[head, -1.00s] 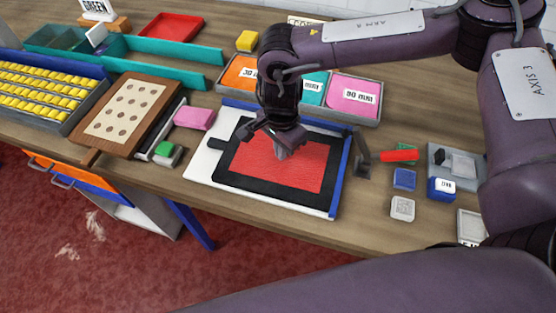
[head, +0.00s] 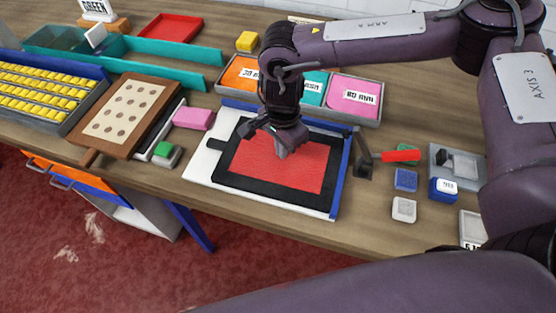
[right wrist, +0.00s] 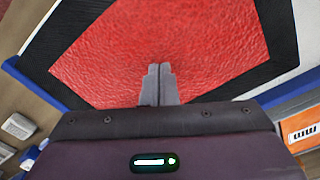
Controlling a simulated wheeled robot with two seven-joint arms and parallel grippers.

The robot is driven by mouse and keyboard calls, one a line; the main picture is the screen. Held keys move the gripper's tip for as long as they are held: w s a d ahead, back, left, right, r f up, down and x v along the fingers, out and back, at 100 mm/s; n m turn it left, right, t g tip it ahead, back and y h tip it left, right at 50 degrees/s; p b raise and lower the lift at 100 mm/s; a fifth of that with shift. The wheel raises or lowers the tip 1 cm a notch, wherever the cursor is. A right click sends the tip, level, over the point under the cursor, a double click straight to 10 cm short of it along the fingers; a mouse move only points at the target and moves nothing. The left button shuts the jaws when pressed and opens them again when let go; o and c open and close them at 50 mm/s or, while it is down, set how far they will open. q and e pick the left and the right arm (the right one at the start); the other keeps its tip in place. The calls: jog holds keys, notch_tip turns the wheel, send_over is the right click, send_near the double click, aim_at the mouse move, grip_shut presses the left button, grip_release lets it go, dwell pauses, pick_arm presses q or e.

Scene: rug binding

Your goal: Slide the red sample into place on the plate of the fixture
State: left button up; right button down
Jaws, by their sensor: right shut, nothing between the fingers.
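The red sample (head: 310,170) is a flat red textured rectangle. It lies within a black frame (head: 250,184) on the white plate (head: 202,163) of the fixture, which has blue rails at its back and right edges. My right gripper (head: 281,153) is over the sample's back left part with its fingers together and pointing down. In the right wrist view the closed fingertips (right wrist: 160,70) are over the red surface (right wrist: 110,60), with nothing between them. I cannot tell whether they touch it. My left gripper is not in view.
A grey tray of labelled orange, teal and pink pieces (head: 354,95) stands behind the fixture. A red-handled tool (head: 401,156) and small blocks are to the right. A pink block (head: 193,118) and a dotted board (head: 125,107) are to the left.

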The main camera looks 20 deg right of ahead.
jog(key=shift+w+d+f+b, duration=0.1)
jog(key=shift+w+d+b, duration=0.2)
jog(key=shift+w+d, duration=0.25)
jog(key=shift+w+d+b, duration=0.3)
jog(key=shift+w, duration=0.35)
jog(key=shift+w+d, duration=0.15)
jog(key=shift+w+d, duration=0.65)
jog(key=shift+w, duration=0.3)
jog(key=shift+w+d, duration=0.1)
jog(key=shift+w, duration=0.1)
jog(key=shift+w+d+b, duration=0.2)
jog(key=shift+w+b, duration=0.1)
jog(key=shift+s+d, duration=0.1)
jog(key=shift+d, duration=0.1)
jog(key=shift+s+d, duration=0.25)
jog(key=shift+d, duration=0.05)
